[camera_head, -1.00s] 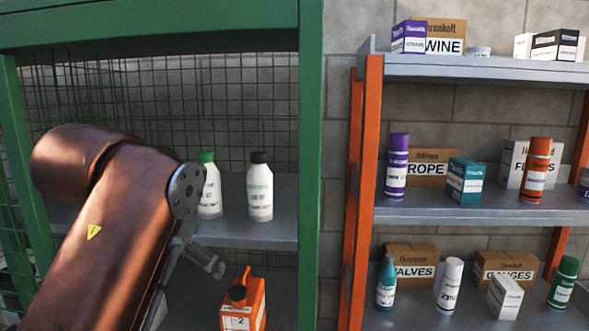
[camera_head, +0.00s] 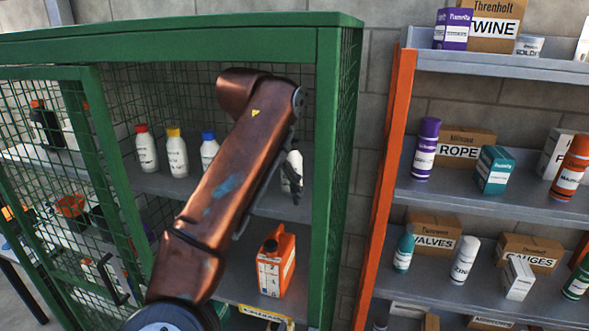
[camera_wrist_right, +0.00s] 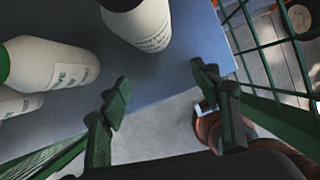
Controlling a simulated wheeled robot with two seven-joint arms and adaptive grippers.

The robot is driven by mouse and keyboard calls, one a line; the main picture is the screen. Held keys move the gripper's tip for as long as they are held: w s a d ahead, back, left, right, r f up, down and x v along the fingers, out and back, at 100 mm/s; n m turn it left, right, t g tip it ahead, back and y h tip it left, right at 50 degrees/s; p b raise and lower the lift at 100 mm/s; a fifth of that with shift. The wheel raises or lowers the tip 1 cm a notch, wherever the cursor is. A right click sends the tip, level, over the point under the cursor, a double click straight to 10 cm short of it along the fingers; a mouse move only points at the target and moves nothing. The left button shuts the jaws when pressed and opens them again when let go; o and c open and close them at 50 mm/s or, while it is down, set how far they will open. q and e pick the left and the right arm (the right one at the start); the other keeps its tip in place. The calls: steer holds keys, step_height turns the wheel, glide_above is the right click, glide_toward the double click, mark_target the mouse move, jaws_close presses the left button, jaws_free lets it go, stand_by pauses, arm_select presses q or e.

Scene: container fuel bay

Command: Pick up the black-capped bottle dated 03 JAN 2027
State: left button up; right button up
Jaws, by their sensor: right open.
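The black-capped bottle (camera_head: 296,160) is white and stands upright on the cabinet's upper shelf, partly hidden by my right arm and gripper. In the right wrist view it is the white bottle (camera_wrist_right: 146,22) at the top, with its dark cap cut off by the frame. The small print on its label is not readable, so I cannot confirm the date. My right gripper (camera_head: 291,180) is open and empty, close in front of this bottle. In the wrist view its fingers (camera_wrist_right: 160,84) are spread below the bottle, apart from it. My left gripper is not in view.
A green-capped bottle (camera_wrist_right: 52,64) stands beside it. Bottles with red (camera_head: 147,150), yellow (camera_head: 177,153) and blue caps (camera_head: 209,150) share the shelf. An orange jug (camera_head: 275,262) stands below. The green cabinet's right mesh side (camera_head: 345,130) is close to my gripper.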

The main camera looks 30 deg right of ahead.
steer(key=shift+w+d, duration=0.25)
steer(key=shift+d, duration=0.25)
steer(key=shift+w+d, duration=0.25)
steer(key=shift+d, duration=0.2)
steer(key=w+d, duration=0.1)
steer(key=d, duration=0.2)
steer(key=w+d+f, duration=0.1)
steer(key=shift+w+d, duration=0.2)
steer(key=shift+w, duration=0.1)
steer(key=shift+a, duration=0.15)
steer(key=shift+c, duration=1.4)
steer(key=c, duration=1.1)
steer(key=shift+c, duration=0.4)
steer(key=shift+r, duration=0.15)
